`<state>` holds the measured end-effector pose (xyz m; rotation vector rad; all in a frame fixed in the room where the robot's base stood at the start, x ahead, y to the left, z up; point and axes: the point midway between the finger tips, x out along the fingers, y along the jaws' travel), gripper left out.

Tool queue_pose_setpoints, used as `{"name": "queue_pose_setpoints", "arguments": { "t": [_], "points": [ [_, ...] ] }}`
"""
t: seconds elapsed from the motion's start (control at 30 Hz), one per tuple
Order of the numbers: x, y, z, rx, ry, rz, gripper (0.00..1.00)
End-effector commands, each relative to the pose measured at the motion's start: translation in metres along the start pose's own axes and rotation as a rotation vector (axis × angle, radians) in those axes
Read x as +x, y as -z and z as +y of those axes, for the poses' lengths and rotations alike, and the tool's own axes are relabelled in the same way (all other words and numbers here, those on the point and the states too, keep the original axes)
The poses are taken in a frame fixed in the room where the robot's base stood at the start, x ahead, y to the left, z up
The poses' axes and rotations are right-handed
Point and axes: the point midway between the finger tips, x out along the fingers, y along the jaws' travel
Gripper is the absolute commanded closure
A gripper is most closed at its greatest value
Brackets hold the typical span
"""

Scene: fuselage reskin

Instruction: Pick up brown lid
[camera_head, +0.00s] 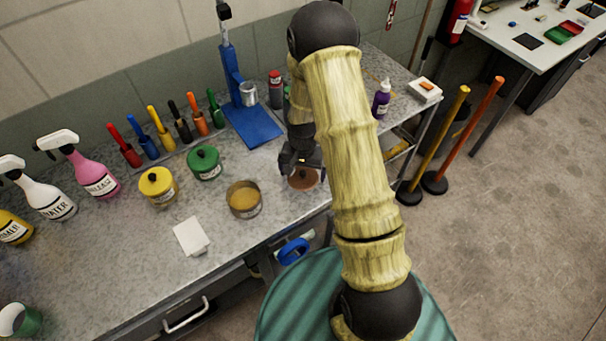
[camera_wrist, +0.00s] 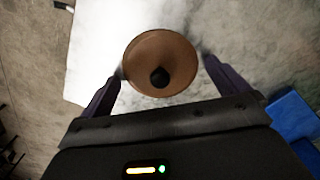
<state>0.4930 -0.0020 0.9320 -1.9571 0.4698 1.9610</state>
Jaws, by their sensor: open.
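The brown lid (camera_head: 303,180) lies on the grey speckled workbench (camera_head: 120,265) near its front edge, with a dark round knob on top. In the wrist view the lid (camera_wrist: 160,52) sits between the tips of my gripper (camera_wrist: 162,75), which is open, with a finger on each side. I cannot tell whether either finger touches the lid. In the head view my gripper (camera_head: 300,160) is right over the lid and partly hidden by my arm. An open brown tin (camera_head: 244,199) stands just left of the lid.
A green-lidded tin (camera_head: 205,163) and a yellow-lidded tin (camera_head: 158,186) stand further left. A blue stand (camera_head: 250,122) is behind my gripper. A white cloth (camera_head: 191,237) lies at the front. Spray bottles (camera_head: 88,170) stand at the left.

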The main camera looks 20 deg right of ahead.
Motion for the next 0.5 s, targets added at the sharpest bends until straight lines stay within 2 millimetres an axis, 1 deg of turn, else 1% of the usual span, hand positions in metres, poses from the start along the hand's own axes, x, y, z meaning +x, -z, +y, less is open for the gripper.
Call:
{"name": "queue_pose_setpoints", "arguments": {
  "t": [0.5],
  "points": [
    [0.0000,0.0004,-0.0002,0.000,0.001,0.001,0.00]
  ]
}}
